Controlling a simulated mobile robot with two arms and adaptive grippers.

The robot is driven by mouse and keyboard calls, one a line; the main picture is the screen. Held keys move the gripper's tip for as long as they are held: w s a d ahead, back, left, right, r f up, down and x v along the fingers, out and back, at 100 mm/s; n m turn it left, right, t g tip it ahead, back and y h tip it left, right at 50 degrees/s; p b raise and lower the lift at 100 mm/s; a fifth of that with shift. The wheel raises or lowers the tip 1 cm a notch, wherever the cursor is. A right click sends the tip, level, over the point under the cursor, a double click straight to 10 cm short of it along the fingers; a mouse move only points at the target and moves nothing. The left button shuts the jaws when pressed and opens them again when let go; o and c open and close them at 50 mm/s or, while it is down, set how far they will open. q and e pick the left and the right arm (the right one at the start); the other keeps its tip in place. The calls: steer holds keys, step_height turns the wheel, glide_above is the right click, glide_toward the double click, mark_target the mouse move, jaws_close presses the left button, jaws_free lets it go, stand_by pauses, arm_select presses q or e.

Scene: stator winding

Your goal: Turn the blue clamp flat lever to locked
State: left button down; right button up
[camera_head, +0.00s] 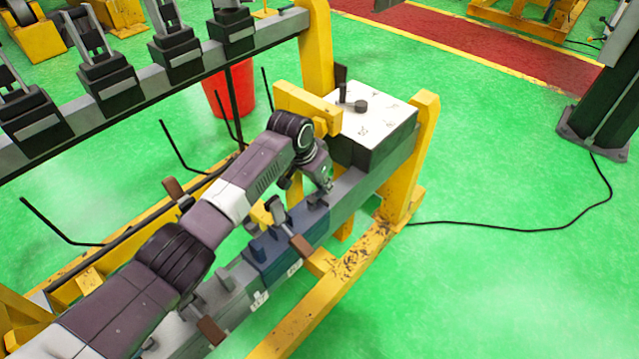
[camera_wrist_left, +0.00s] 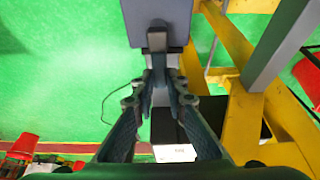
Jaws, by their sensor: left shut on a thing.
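The blue clamp (camera_head: 272,258) sits on the rail below my left arm, between grey clamp blocks. A lever with a brown end (camera_head: 300,246) shows at its right side. My left gripper (camera_wrist_left: 160,88) is shut on a thin dark lever-like piece (camera_wrist_left: 159,66) that stands out from a blue-grey block (camera_wrist_left: 156,18) at the top of the left wrist view. In the head view the gripper (camera_head: 324,184) is over the rail, right of the blue clamp, with its fingertips partly hidden. I cannot tell for certain which clamp the gripped piece belongs to. My right gripper is not in view.
A white-topped box (camera_head: 372,112) with a knob stands at the rail's far end. Yellow frame posts (camera_head: 408,165) flank it. A red bin (camera_head: 228,92) stands behind. A rack of black clamps (camera_head: 110,78) runs at the upper left. Green floor lies open on the right.

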mark_target(312, 199)
arm_select(q)
steer(key=shift+w+d+r, duration=0.1)
steer(key=shift+w+r, duration=0.05)
steer(key=shift+r, duration=0.05)
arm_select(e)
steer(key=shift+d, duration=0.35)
arm_select(q)
steer(key=c, duration=1.9)
jaws_free()
steer(key=shift+f, duration=0.1)
steer(key=shift+c, duration=0.2)
steer(key=v, duration=1.2)
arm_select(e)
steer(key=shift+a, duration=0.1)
